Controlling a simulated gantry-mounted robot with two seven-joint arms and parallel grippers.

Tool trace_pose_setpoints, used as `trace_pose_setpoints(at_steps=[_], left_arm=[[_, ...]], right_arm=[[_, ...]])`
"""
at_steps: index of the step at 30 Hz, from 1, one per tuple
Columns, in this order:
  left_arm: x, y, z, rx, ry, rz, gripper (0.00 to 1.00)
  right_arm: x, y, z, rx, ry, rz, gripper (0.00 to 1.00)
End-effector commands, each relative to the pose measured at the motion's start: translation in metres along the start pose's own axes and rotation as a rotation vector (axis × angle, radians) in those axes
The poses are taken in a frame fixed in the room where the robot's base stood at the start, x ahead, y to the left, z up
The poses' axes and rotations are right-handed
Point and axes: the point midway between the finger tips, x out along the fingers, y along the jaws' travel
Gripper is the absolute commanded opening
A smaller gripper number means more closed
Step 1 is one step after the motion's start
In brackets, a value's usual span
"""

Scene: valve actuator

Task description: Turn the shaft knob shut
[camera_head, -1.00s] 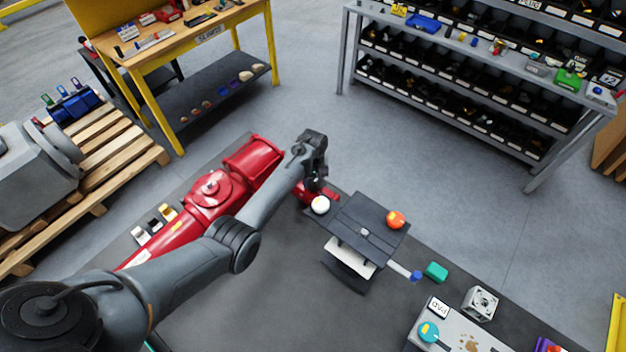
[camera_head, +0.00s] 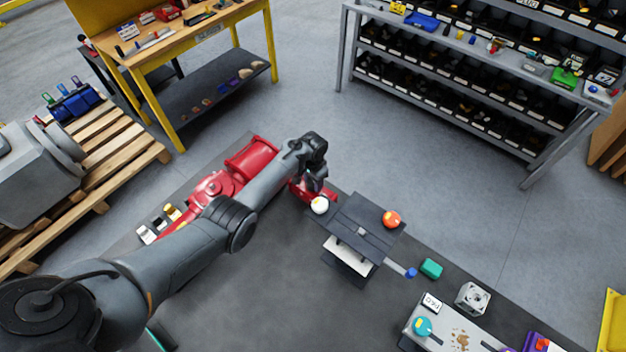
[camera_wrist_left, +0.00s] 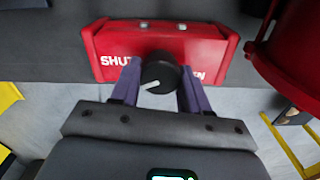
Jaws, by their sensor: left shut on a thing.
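The shaft knob (camera_wrist_left: 158,73) is black and round with a white pointer line, seen in the left wrist view. It stands in front of a red box (camera_wrist_left: 215,45) lettered SHUT on the left and, partly covered, OPEN on the right. The pointer slants left and slightly down in that view. My left gripper (camera_wrist_left: 157,88) has its two purple fingers on either side of the knob, shut on it. In the head view my left gripper (camera_head: 314,184) is at the red box's end of the red actuator (camera_head: 218,187); the knob is hidden there.
A teal block (camera_head: 431,268) and a grey fan-like cube (camera_head: 473,298) lie further right. The table's front middle is clear.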

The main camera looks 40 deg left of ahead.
Motion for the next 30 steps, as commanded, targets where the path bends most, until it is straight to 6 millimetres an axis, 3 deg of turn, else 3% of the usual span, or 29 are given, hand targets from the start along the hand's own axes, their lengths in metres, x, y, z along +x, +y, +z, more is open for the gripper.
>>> trace_pose_setpoints(at_steps=[15, 30], left_arm=[[0.0005, 0.0009, 0.0002, 0.354, 0.0, 0.0, 0.15], [0.0005, 0.0014, 0.0, 0.426, 0.001, 0.0, 0.15]], right_arm=[[-0.0017, 0.0018, 0.0, -0.007, -0.001, 0.006, 0.43], [-0.0017, 0.0001, -0.0003, 0.0, -0.001, 0.0, 0.43]])
